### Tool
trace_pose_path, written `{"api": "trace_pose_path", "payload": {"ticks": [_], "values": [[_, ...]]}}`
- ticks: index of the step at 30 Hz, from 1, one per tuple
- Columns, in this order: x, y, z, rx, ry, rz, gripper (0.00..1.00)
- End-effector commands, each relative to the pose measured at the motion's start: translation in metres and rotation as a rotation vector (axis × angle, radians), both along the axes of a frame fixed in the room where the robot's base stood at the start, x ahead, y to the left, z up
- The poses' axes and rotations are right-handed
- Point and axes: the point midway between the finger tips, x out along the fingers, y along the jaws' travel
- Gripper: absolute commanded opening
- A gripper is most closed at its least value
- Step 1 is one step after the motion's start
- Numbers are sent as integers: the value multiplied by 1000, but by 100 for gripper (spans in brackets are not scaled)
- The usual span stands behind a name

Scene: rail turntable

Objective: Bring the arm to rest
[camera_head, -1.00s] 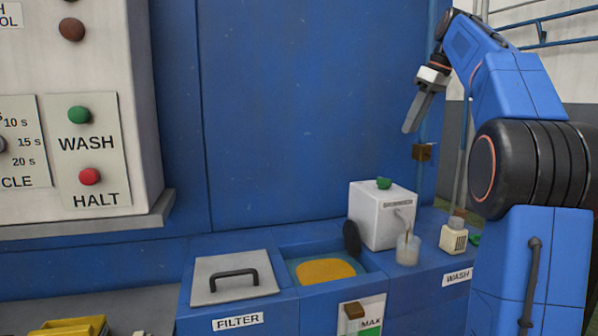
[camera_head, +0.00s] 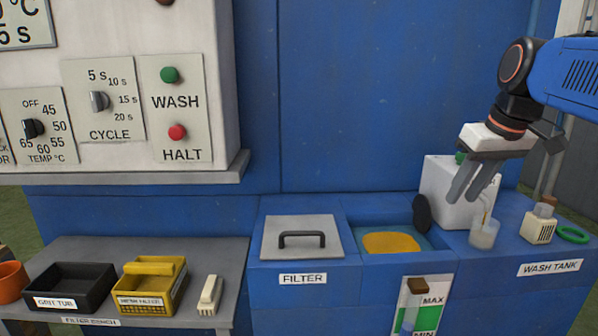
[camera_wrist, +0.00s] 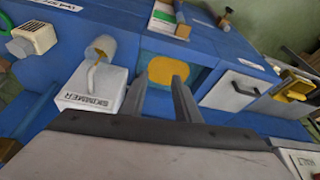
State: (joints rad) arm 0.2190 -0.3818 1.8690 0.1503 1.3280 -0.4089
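My gripper (camera_head: 474,182) is at the right of the head view, at the end of my blue arm. It hangs in the air in front of the white skimmer box (camera_head: 447,190), fingers pointing down and to the left. In the wrist view its two fingers (camera_wrist: 158,98) stand apart with nothing between them. Past them lies the open basin with yellow contents (camera_wrist: 162,70). The skimmer box, marked SKIMMER, also shows at the left of the wrist view (camera_wrist: 92,90). The fingers touch nothing that I can see.
A clear cup (camera_head: 484,234) stands by the skimmer. A cream bottle-like block (camera_head: 538,226) and green ring (camera_head: 573,234) lie to its right. The filter lid (camera_head: 302,240) is closed. A grit tub (camera_head: 68,287) and yellow holder (camera_head: 150,287) stand on the left bench. The control panel (camera_head: 120,90) juts out above.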

Motion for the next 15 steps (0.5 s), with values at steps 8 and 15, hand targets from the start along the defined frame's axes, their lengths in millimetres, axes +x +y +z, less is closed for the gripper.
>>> {"api": "trace_pose_path", "payload": {"ticks": [8,15], "values": [[-78,32,-98,-8,-17,-87,29],[-139,46,-186,-10,-40,-146,29]]}}
